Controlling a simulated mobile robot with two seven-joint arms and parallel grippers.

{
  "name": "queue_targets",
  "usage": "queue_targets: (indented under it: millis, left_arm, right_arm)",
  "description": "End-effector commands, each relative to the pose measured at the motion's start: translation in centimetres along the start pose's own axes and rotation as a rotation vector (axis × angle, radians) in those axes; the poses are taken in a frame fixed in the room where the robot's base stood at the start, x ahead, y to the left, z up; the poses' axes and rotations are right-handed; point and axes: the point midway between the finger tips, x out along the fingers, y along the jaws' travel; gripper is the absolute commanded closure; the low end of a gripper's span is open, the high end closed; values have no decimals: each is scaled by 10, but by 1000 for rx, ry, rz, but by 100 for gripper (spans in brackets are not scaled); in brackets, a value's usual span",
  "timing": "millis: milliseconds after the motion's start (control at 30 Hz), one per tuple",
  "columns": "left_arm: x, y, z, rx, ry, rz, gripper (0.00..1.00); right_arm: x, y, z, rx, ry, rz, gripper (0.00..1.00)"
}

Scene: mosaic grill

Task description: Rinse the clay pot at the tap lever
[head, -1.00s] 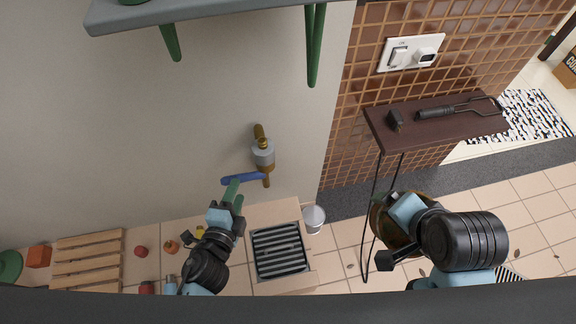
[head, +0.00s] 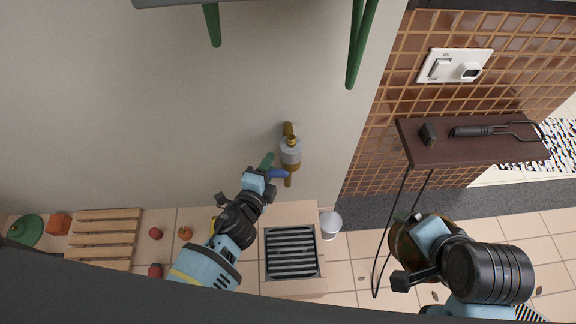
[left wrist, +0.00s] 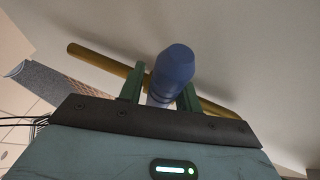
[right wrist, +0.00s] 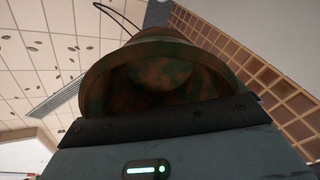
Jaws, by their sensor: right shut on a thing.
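The tap (head: 290,150) is on the pale wall, with a brass pipe and a blue lever (head: 279,173). My left gripper (head: 268,168) is at the lever. In the left wrist view the blue lever (left wrist: 174,68) lies between its two green fingers, which stand apart around it; contact is unclear. My right gripper (head: 418,232) is shut on the brown-green clay pot (head: 400,245), held well right of the tap. In the right wrist view the pot's open mouth (right wrist: 150,80) fills the middle, and the fingers are hidden.
A drain grate (head: 291,238) lies below the tap, with a small white bucket (head: 331,222) beside it. A dark shelf (head: 470,150) on thin legs stands behind the pot, carrying a long-handled tool. A wooden rack (head: 105,240) and small vegetables lie at left.

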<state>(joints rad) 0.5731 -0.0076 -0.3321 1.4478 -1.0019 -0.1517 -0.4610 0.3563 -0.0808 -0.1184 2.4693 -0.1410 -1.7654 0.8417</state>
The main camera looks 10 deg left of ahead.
Motion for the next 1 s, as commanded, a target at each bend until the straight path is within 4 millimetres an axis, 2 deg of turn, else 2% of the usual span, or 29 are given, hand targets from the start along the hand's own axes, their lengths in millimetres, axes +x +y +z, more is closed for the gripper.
queue_targets:
  millis: [33, 233, 533, 800, 1000]
  left_arm:
    - [0, 0, 0, 0, 0, 0, 73]
    - [0, 0, 0, 0, 0, 0, 99]
    - [-1, -2, 0, 13, -4, 5, 100]
    - [-3, -14, -1, 151, -44, 61, 100]
    - [-4, -17, -2, 245, -71, 101, 100]
  right_arm:
    - [0, 0, 0, 0, 1, -1, 51]
    - [0, 0, 0, 0, 1, -1, 51]
    - [-4, -2, -2, 0, 3, -4, 51]
    - [-36, -17, -16, 0, 22, -25, 51]
    - [-51, -25, -22, 0, 32, -35, 51]
